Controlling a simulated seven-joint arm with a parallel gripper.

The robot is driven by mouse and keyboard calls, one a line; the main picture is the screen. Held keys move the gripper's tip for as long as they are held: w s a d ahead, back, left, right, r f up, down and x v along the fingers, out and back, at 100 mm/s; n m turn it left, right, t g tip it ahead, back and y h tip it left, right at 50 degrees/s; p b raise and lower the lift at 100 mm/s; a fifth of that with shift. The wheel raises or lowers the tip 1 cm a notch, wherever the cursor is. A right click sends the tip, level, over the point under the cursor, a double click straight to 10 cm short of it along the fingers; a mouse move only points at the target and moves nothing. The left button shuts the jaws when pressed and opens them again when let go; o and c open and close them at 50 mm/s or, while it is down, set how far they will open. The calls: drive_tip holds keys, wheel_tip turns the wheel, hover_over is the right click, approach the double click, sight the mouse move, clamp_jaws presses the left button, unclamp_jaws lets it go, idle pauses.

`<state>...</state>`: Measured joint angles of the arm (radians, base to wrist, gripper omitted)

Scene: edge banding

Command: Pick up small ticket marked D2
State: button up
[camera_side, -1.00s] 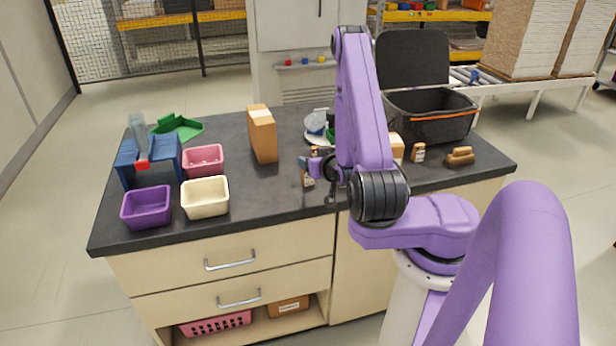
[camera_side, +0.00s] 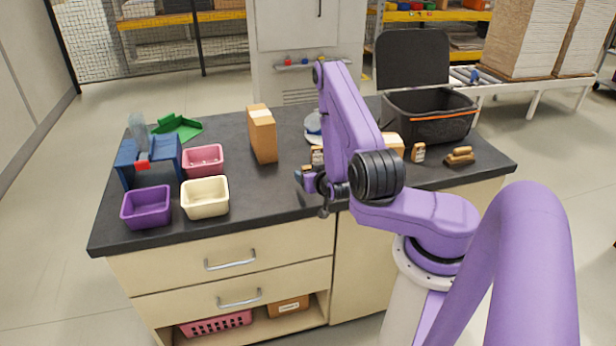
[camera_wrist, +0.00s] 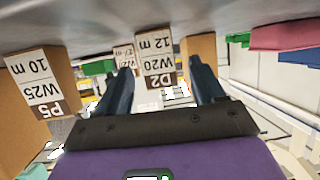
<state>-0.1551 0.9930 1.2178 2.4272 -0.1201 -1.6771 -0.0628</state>
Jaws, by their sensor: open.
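The ticket marked D2 (camera_wrist: 157,62) shows upside down in the wrist view. It is white with a brown D2 patch and reads W20 and 12 m. My gripper (camera_wrist: 161,68) is open, with one dark blue finger to each side of the ticket in the picture. I cannot tell how far the ticket lies beyond the fingertips. In the side view my gripper (camera_side: 304,174) is low over the middle of the counter, partly hidden by my wrist. A small label (camera_side: 317,155) shows just behind it; its marking is too small to read.
In the wrist view a P5 ticket (camera_wrist: 38,82) stands at the left, and another ticket (camera_wrist: 124,57) is partly hidden behind a finger. On the counter stand a cardboard box (camera_side: 262,135), a cream bin (camera_side: 205,197), a purple bin (camera_side: 147,207) and a black case (camera_side: 430,115).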

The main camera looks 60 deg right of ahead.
drive_tip(key=shift+x, duration=1.8)
drive_tip(key=c, duration=1)
drive_tip(key=shift+r, duration=0.1)
drive_tip(key=shift+c, duration=0.2)
